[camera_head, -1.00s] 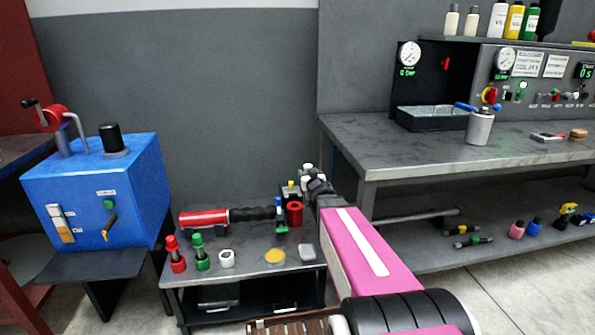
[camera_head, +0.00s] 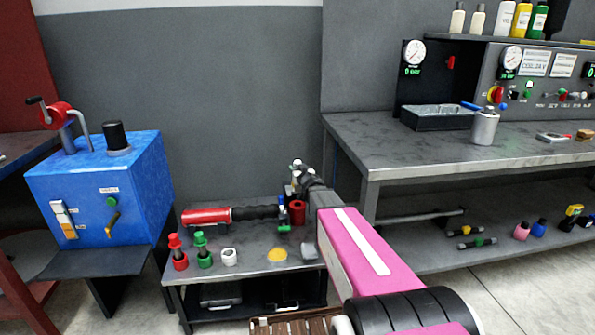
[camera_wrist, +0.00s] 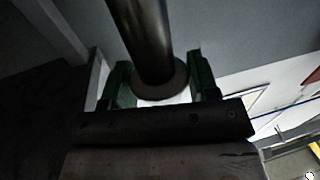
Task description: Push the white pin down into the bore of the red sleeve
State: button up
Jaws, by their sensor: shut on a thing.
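My gripper (camera_wrist: 162,88) is shut; its green fingers stand either side of a pale round collar with a dark shaft rising from it. A bright white part shows just under the collar, between the fingers; I take this for the white pin (camera_wrist: 178,99). In the head view my gripper is small and partly hidden by its own wrist, at the back right of the low table. The red sleeve (camera_head: 298,212) stands just below it, beside the dark wrist. Its bore cannot be seen, and I cannot tell whether the pin touches it.
The low grey table (camera_head: 245,240) also holds a red tool with a black grip (camera_head: 207,216), a red pin set (camera_head: 177,252), a green pin set (camera_head: 202,250), a white ring (camera_head: 229,257) and a yellow disc (camera_head: 277,254). A workbench (camera_head: 430,145) stands to the right.

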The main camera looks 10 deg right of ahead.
jog(key=shift+f, duration=2.8)
notch_tip(320, 180, down, 10)
jog(key=shift+f, duration=0.25)
dwell(4.5)
